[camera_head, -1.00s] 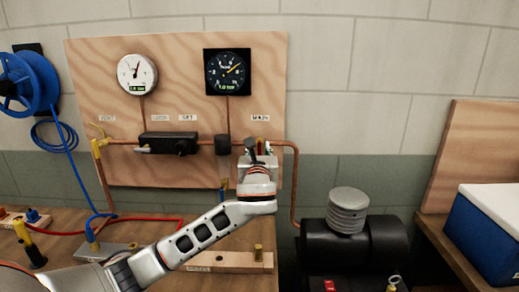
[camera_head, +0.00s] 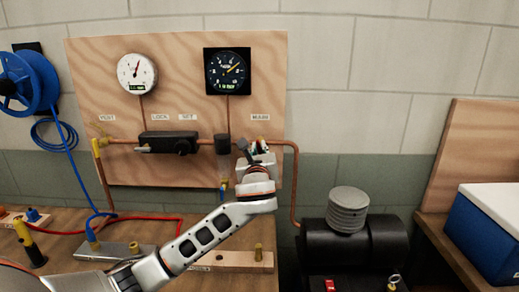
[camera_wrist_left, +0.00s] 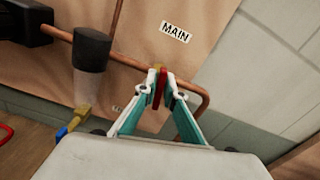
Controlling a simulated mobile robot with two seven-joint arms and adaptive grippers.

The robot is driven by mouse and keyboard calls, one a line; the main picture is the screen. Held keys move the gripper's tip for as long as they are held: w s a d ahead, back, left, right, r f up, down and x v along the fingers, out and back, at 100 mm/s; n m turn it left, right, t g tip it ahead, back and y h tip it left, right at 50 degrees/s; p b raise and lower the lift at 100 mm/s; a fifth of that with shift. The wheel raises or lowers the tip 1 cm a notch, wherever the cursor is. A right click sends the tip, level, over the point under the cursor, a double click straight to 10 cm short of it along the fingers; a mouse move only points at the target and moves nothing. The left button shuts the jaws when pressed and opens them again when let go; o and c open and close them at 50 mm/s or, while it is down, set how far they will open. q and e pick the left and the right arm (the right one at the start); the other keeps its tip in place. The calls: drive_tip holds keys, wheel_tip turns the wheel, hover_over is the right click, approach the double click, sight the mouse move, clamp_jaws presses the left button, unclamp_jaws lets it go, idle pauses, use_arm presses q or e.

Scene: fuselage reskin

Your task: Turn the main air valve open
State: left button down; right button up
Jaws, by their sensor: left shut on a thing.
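The main air valve has a red handle (camera_wrist_left: 160,88) on a brass body (camera_wrist_left: 152,78), set on the copper pipe below the MAIN label (camera_wrist_left: 175,32). My left gripper (camera_wrist_left: 163,88) is shut on the red handle in the left wrist view. In the head view my left gripper (camera_head: 259,148) is at the pipe under the MAIN label (camera_head: 260,118), and it hides most of the valve there. How far the valve is turned I cannot tell. My right gripper is not in view.
A dark cylinder (camera_head: 222,145) sits on the pipe left of the valve, and a black regulator (camera_head: 168,142) further left. Two gauges, one white (camera_head: 137,74) and one black (camera_head: 227,71), hang above. A black compressor (camera_head: 355,243) stands at the lower right.

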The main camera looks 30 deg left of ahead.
use_arm(q)
drive_tip(key=n, duration=0.4)
drive_tip(key=shift+a+f, duration=0.1)
drive_tip(key=n, duration=0.4)
drive_tip(key=shift+s+f, duration=0.1)
drive_tip(key=n, duration=0.3)
drive_tip(key=shift+a+n, duration=0.1)
drive_tip(key=shift+n, duration=0.3)
drive_tip(key=n, duration=0.3)
drive_tip(key=shift+f, duration=0.15)
drive_tip(key=shift+n, duration=0.3)
drive_tip(key=c, duration=2.2)
unclamp_jaws()
